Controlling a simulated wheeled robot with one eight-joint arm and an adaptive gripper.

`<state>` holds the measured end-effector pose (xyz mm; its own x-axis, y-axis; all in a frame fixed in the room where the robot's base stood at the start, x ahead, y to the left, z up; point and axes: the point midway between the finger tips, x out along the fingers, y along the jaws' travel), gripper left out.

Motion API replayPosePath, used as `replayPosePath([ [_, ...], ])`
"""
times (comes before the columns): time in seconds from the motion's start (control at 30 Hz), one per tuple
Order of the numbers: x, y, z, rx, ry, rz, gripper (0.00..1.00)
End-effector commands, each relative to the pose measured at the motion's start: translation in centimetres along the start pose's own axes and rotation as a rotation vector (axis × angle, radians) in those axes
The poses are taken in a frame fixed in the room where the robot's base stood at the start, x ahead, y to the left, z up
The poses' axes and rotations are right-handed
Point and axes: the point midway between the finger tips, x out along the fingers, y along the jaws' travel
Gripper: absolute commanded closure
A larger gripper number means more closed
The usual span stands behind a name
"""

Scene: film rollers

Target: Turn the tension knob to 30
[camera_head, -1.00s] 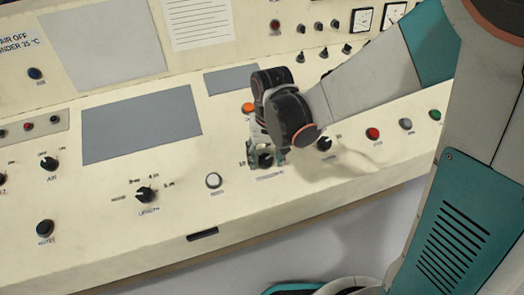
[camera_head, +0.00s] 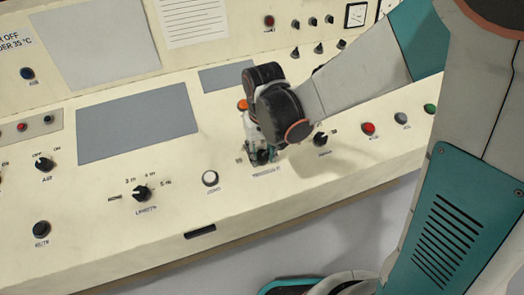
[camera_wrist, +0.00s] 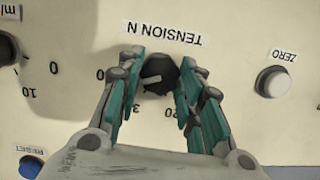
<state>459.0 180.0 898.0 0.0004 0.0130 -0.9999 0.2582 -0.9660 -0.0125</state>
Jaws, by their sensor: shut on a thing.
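The tension knob (camera_wrist: 159,74) is black and round with a white pointer mark. It sits on the sloped cream panel (camera_wrist: 245,30), below the label TENSION N (camera_wrist: 161,33), which reads upside down in the wrist view. My gripper (camera_wrist: 157,82) is shut on the knob, with teal fingers on both sides. The pointer mark points left and slightly down in that view, towards the side with a partly hidden 3 (camera_wrist: 136,108). A 20 (camera_wrist: 171,113) shows below the knob. In the head view my gripper (camera_head: 262,152) covers most of the knob.
A white ZERO button (camera_wrist: 273,82) sits beside the knob, and also shows in the head view (camera_head: 210,178). A black m/min knob (camera_wrist: 6,48) and a blue RESET button (camera_wrist: 31,167) are on the other side. The LENGTH knob (camera_head: 141,194) is farther left.

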Motion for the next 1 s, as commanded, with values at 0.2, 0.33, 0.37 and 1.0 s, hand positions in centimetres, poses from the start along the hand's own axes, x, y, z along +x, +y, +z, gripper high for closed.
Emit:
replayPosePath([
  [0.2, 0.06, -0.13, 0.04, -0.174, 0.000, 0.040, 0.90],
  [0.33, 0.07, -0.20, 0.06, -0.290, 0.000, 0.067, 0.90],
  [0.37, 0.07, -0.18, 0.06, -0.316, 0.000, 0.073, 0.90],
  [1.0, 0.08, -0.31, 0.14, -0.692, -0.001, 0.159, 0.90],
])
